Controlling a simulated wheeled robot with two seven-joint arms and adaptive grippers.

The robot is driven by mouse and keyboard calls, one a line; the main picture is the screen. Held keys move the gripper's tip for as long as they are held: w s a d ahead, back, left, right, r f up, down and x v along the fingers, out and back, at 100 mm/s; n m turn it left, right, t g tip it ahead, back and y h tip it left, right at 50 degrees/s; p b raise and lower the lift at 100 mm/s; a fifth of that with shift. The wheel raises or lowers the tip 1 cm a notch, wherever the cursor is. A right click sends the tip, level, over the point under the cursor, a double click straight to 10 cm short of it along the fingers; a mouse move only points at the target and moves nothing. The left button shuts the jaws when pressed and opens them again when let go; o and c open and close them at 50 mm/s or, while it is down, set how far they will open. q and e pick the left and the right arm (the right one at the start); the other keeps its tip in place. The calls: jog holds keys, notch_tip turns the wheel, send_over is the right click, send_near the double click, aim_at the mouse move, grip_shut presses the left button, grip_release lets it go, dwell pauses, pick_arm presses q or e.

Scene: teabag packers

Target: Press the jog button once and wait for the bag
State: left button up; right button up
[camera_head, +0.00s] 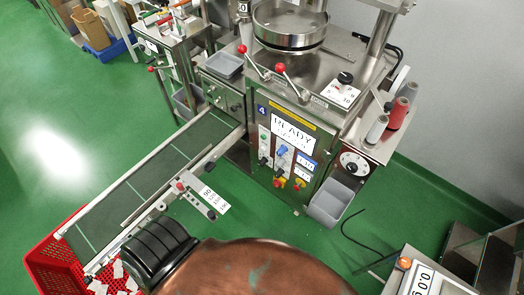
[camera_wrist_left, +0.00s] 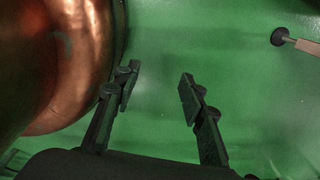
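The packing machine's control panel (camera_head: 288,150) faces me in the head view, below a sign reading READY. It carries a green button (camera_head: 264,138), a blue knob (camera_head: 282,150), black knobs and a red-and-yellow control (camera_head: 279,182). The labels are too small to tell which one is the jog button. My left gripper (camera_wrist_left: 158,80) is open and empty in the left wrist view, with green floor behind its fingers. It is away from the panel. My right gripper is in neither view. The conveyor belt (camera_head: 130,190) shows no bag on it.
A red crate (camera_head: 60,262) with several white bags stands at the belt's lower end. A grey bin (camera_head: 331,201) hangs at the panel's right. Thread spools (camera_head: 397,113) stand on the right shelf. A display unit (camera_head: 422,280) is at lower right. Green floor lies open left of the belt.

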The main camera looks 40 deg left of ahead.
pick_arm(q)
grip_shut()
dwell(1.4)
